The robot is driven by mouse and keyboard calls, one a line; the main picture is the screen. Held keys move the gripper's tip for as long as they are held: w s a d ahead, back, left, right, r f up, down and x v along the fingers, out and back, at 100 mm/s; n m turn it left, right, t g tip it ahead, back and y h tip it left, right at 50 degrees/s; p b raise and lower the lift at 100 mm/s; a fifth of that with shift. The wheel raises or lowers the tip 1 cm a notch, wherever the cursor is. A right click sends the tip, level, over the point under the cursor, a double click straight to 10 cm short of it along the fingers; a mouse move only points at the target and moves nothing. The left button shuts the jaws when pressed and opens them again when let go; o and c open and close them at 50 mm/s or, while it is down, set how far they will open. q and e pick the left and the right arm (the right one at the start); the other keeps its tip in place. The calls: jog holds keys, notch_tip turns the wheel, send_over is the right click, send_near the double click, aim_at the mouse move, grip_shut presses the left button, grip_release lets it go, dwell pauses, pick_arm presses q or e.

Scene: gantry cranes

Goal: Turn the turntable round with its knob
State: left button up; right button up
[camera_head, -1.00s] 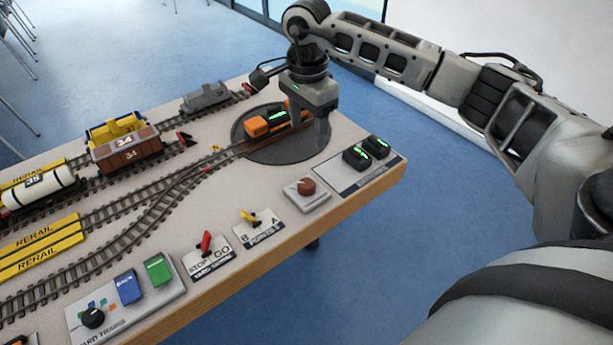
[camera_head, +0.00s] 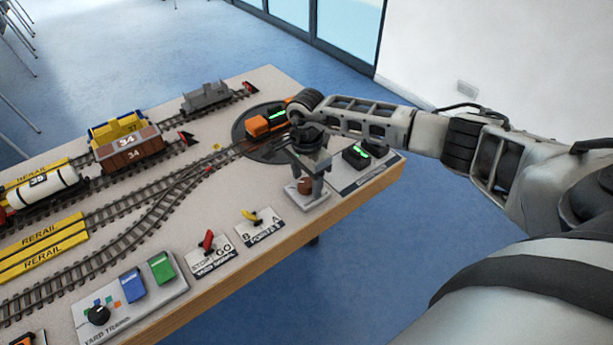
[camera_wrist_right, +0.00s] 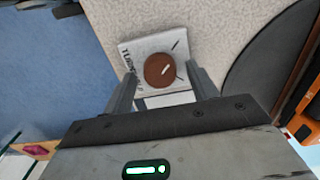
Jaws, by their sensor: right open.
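The turntable (camera_head: 247,151) is a dark round plate at the table's far right, with an orange and black locomotive (camera_head: 268,121) on it. Its knob (camera_head: 305,187) is a small brown dial on a light plate in front of the turntable. In the right wrist view the knob (camera_wrist_right: 160,70) shows a white pointer line, and its plate bears partly hidden lettering. My right gripper (camera_head: 306,190) is open above the knob, with one finger on each side of it in the wrist view; contact cannot be told. My left gripper is not in view.
Right of the knob, a black block with a green light (camera_head: 356,155) stands on a panel near the table edge. Left of it are a yellow points lever (camera_head: 250,216) and a red signal lever (camera_head: 207,240). Tracks with wagons (camera_head: 130,150) fill the left.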

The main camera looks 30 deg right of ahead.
jog(key=c, duration=1)
